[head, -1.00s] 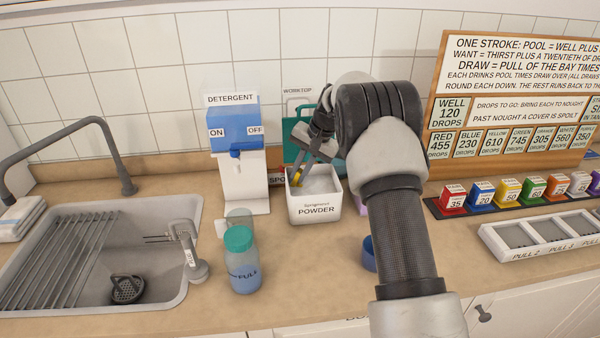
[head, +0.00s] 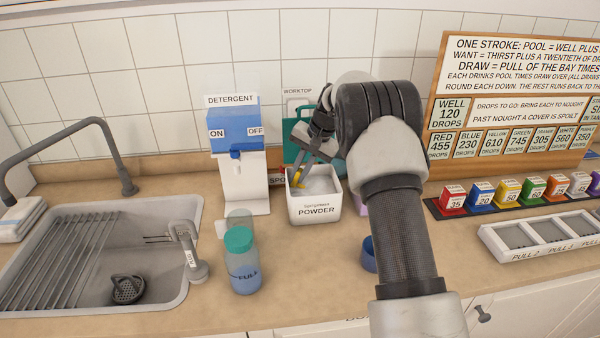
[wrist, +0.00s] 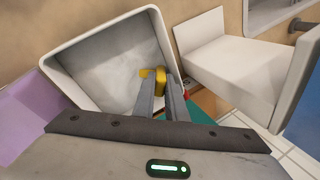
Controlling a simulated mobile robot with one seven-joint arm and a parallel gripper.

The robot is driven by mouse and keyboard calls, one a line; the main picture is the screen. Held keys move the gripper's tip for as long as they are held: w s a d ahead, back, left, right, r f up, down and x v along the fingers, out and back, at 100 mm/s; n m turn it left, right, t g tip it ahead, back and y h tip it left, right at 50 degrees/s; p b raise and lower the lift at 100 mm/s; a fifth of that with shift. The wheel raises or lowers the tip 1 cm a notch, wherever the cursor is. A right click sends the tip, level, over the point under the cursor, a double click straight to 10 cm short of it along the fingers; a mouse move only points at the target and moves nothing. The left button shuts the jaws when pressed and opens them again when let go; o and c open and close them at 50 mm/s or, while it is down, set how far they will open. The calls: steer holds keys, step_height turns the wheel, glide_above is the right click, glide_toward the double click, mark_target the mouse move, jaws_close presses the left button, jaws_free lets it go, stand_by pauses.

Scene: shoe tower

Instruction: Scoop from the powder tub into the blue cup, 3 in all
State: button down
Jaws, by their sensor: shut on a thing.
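The white powder tub (head: 313,209), labelled POWDER, stands on the worktop with pale powder inside; its inside also shows in the wrist view (wrist: 105,65). My gripper (head: 305,170) reaches down over the tub's left part. In the wrist view its fingers (wrist: 160,88) are shut on a yellow scoop (wrist: 159,76), at the tub's right inner side. Whether the scoop's bowl holds powder cannot be told. The blue cup (head: 369,254) stands on the worktop right of the tub, mostly hidden behind my arm.
A detergent dispenser (head: 236,160) stands left of the tub. A teal-capped bottle (head: 241,262) stands in front of it, beside the sink (head: 95,255). A purple thing (head: 361,203) is right of the tub. Coloured blocks (head: 481,195) and a tray (head: 545,240) lie to the right.

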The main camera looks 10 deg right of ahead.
steer(key=shift+a+r+p, duration=0.15)
steer(key=shift+r+p, duration=0.45)
steer(key=shift+r, duration=0.35)
steer(key=shift+a+r+p, duration=0.2)
steer(key=shift+r+p, duration=0.4)
steer(key=shift+r, duration=0.4)
steer(key=shift+a+r+p, duration=0.15)
steer(key=shift+r+p, duration=0.45)
steer(key=shift+r, duration=0.35)
steer(key=shift+w+p+v, duration=0.15)
steer(key=shift+p+v, duration=0.5)
steer(key=shift+v, duration=0.15)
steer(key=shift+w+p+v, duration=0.15)
steer(key=shift+p+v, duration=0.5)
steer(key=shift+v, duration=0.2)
step_height(320, 180, up, 5)
steer(key=p, duration=0.2)
steer(key=shift+a+f+p, duration=0.2)
steer(key=shift+f+p, duration=0.05)
steer(key=shift+p, duration=0.15)
